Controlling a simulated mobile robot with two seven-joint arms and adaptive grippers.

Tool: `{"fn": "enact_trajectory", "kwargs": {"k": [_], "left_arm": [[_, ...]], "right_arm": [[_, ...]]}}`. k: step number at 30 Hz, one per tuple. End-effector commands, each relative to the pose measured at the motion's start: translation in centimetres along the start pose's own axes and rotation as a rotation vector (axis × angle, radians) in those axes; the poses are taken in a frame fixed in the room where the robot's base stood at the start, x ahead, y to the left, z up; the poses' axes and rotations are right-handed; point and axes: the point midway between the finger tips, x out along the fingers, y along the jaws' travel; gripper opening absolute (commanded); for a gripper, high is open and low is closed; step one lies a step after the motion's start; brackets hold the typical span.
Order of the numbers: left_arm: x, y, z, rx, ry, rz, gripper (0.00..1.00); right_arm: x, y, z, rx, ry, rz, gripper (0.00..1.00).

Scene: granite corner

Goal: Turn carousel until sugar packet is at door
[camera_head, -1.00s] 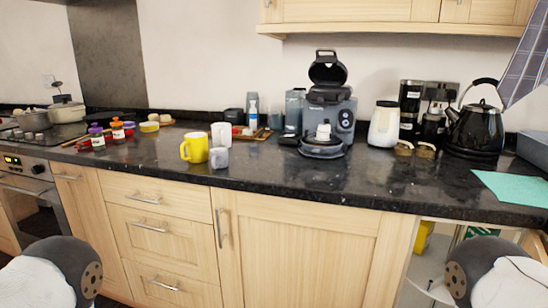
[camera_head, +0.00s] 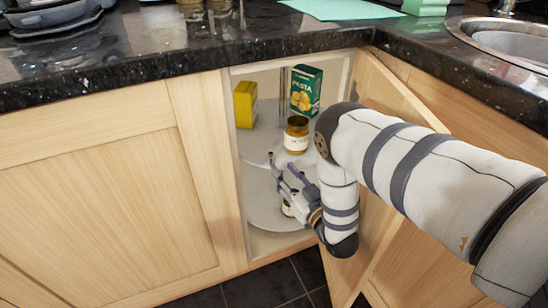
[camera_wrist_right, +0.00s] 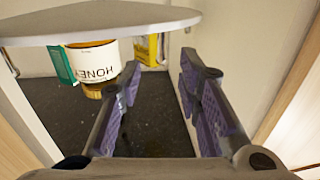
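The carousel stands in the open corner cupboard, with a round white upper shelf (camera_head: 258,148) and a lower shelf (camera_head: 262,208). On the upper shelf are a yellow packet (camera_head: 245,104), a green pasta box (camera_head: 306,90) and an amber jar (camera_head: 296,135). The wrist view appears upside down; there the jar (camera_wrist_right: 94,58) reads HONEY. I cannot read the yellow packet's label, so I cannot tell whether it is sugar. My right gripper (camera_head: 281,163) is open and empty at the cupboard opening, near the upper shelf's front edge.
The cupboard door (camera_head: 385,110) stands open to the right, with my right arm across it. The granite counter (camera_head: 180,45) overhangs the opening. A closed cupboard front (camera_head: 90,200) is on the left. The tiled floor (camera_head: 265,290) below is clear.

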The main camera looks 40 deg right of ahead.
Motion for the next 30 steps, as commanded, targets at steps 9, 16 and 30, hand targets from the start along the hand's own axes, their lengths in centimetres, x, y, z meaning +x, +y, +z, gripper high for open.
{"fn": "enact_trajectory", "kwargs": {"k": [9,16,30], "left_arm": [[1.0,0.0,-0.1,0.000,-0.013,0.000,0.32],[1.1,0.0,-0.2,0.000,-0.014,0.000,0.32],[1.0,0.0,-0.2,0.000,-0.013,0.000,0.32]], "right_arm": [[5.8,0.0,0.0,0.000,-0.001,0.000,0.32],[6.7,0.0,-0.1,0.001,-0.004,0.001,0.32],[6.6,0.0,0.0,0.000,-0.005,0.001,0.00]]}}
